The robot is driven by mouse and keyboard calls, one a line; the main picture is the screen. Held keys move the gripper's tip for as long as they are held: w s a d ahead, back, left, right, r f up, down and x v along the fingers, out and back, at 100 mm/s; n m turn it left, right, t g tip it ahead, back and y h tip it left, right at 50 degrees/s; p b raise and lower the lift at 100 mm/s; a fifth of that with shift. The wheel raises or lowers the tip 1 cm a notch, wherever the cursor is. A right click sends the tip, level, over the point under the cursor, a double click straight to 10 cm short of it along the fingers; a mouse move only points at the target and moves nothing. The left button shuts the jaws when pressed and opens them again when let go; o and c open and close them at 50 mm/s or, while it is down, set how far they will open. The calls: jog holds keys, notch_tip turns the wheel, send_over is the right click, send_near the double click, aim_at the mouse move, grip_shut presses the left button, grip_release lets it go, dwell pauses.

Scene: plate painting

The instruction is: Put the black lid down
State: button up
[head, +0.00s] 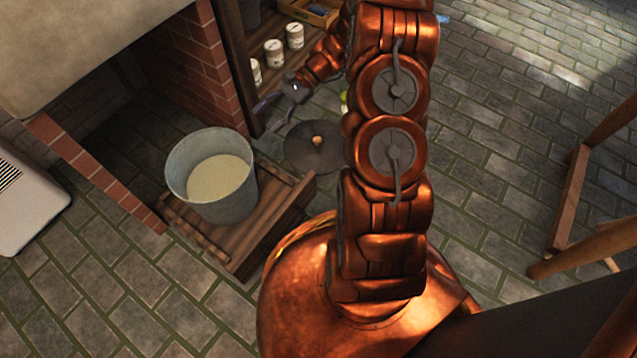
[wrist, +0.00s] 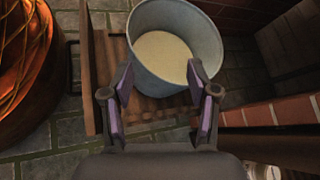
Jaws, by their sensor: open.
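The black lid (head: 313,148) is a dark round disc with a small light brown knob. In the head view it appears to lie flat on the stone floor, just behind the wooden crate, its right edge partly hidden by my arm. My gripper (head: 268,118) is up and to the left of the lid, apart from it. In the wrist view my gripper (wrist: 160,76) is open, with nothing between its fingers. The lid does not show in the wrist view.
A grey metal bucket (head: 240,202) of pale cream liquid stands uncovered on the wooden crate (head: 238,258). It also shows in the wrist view (wrist: 206,40). A shelf with white jars (head: 274,53) is behind. Brick pillars flank the left recess. Wooden legs (head: 572,190) stand right.

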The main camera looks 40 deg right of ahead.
jog(key=s+a+r+n+g+h, duration=0.2)
jog(key=s+a+r+n+h, duration=0.4)
jog(key=s, duration=0.5)
jog(key=s+a+r+n+g+h, duration=0.2)
jog(key=s+a+r+n, duration=0.25)
jog(key=s+r, duration=0.4)
jog(key=s+d+n+h, duration=0.3)
jog(key=s+h, duration=0.1)
jog(key=s, duration=0.7)
jog(key=shift+d+r+n+t, duration=0.3)
jog(key=shift+d+r+n, duration=0.05)
jog(key=shift+d, duration=0.05)
